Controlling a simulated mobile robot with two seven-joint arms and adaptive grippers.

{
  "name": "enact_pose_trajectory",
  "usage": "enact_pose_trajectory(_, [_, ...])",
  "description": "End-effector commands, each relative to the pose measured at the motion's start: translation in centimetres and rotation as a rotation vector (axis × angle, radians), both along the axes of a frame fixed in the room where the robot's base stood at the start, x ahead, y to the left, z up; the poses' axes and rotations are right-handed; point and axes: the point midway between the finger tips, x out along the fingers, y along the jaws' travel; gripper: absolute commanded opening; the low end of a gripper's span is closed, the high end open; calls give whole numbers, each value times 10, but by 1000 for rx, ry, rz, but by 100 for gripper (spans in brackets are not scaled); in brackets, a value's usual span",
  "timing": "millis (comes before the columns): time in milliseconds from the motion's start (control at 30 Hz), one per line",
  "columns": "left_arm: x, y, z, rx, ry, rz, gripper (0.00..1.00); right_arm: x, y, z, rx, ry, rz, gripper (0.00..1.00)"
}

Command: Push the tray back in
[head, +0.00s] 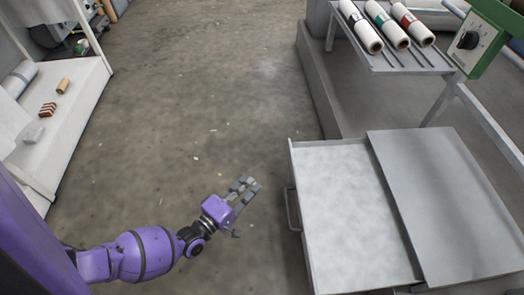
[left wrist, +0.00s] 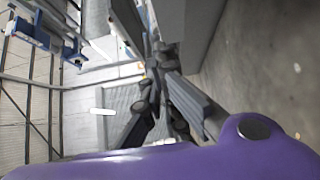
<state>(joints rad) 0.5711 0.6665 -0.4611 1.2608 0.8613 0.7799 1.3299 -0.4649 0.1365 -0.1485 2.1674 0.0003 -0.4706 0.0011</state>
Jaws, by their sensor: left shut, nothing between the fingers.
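The tray (head: 345,205) is a shallow, pale grey drawer at the lower right of the head view. It stands pulled out to the left from under a flat grey plate (head: 450,200), and its bed looks empty. A bar handle (head: 291,210) is on its left front face. My left gripper (head: 251,187) is shut and empty, left of the handle and apart from it, over bare floor. Its dark fingers (left wrist: 155,75) also show in the left wrist view. My right gripper is not in view.
A rack with several rolls (head: 381,28) and a green control box with a black knob (head: 469,40) stand at the upper right. A white shelf (head: 75,95) with small items is at the left. The concrete floor (head: 200,90) between is clear.

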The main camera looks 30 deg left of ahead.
Motion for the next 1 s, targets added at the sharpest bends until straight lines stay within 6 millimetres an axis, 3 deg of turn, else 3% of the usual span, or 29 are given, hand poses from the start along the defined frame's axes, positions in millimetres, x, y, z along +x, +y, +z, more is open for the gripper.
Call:
enact_pose_trajectory(200, [43, -9, 1, 0, -4, -1, 0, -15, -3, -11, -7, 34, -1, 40])
enact_pose_trajectory(433, [90, -18, 0, 3, -3, -1, 0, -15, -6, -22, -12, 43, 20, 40])
enact_pose_trajectory(700, [107, -46, 0, 1, 1, 0, 0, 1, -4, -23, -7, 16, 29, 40])
enact_pose_trajectory(1000, [109, -51, 1, 3, 0, -1, 0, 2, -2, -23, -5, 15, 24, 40])
